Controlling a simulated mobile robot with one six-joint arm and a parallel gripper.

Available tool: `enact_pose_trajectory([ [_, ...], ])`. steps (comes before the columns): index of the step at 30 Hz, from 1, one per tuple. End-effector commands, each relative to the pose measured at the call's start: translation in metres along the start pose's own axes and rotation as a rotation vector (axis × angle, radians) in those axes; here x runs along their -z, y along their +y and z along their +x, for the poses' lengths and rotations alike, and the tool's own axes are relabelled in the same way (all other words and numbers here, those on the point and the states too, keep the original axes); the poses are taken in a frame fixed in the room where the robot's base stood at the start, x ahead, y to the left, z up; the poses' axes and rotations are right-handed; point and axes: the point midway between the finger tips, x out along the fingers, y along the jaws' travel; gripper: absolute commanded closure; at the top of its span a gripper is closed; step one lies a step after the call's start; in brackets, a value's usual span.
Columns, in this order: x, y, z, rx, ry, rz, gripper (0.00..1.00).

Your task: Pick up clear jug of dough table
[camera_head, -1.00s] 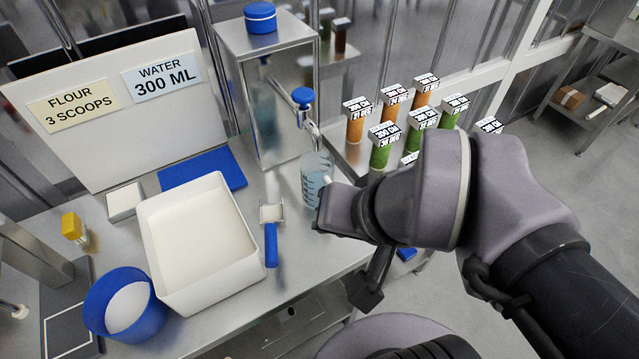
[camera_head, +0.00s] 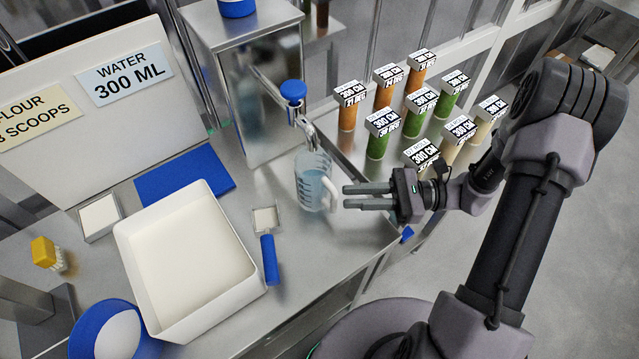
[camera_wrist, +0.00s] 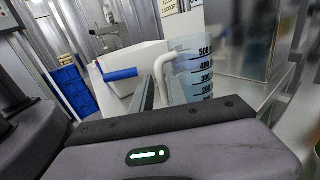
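The clear jug (camera_head: 311,184) stands upright on the steel table (camera_head: 330,240) under the tap of the metal water dispenser. It holds pale blue water, and its white handle (camera_head: 331,193) faces right, towards my gripper. My gripper (camera_head: 346,196) is open just right of the handle, at about its height. In the wrist view the jug (camera_wrist: 198,78) shows its measuring marks, and the handle (camera_wrist: 165,75) appears ahead between the two fingers (camera_wrist: 156,95). I cannot tell whether a finger touches the handle.
The dispenser (camera_head: 240,90) with its blue-topped tap (camera_head: 293,92) stands directly behind and above the jug. A white flour tub (camera_head: 190,262) and a blue-handled scoop (camera_head: 268,258) lie to the left. Several labelled ingredient tubes (camera_head: 422,112) stand at the back right.

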Motion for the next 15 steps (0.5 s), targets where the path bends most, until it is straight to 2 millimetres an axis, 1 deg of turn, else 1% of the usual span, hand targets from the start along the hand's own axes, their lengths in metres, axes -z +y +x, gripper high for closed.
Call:
enact_pose_trajectory([
  [1,0.015,0.0,0.0,-0.001,0.0,0.001,0.81],
  [2,0.02,0.0,0.0,-0.001,0.001,0.0,0.81],
  [6,0.017,0.001,0.017,-0.005,0.001,-0.001,0.81],
  [8,0.018,0.001,0.029,-0.007,0.002,0.0,0.81],
  [12,0.018,0.001,0.061,-0.007,0.002,0.0,0.81],
  [15,0.017,0.001,0.073,-0.007,0.003,0.0,0.81],
])
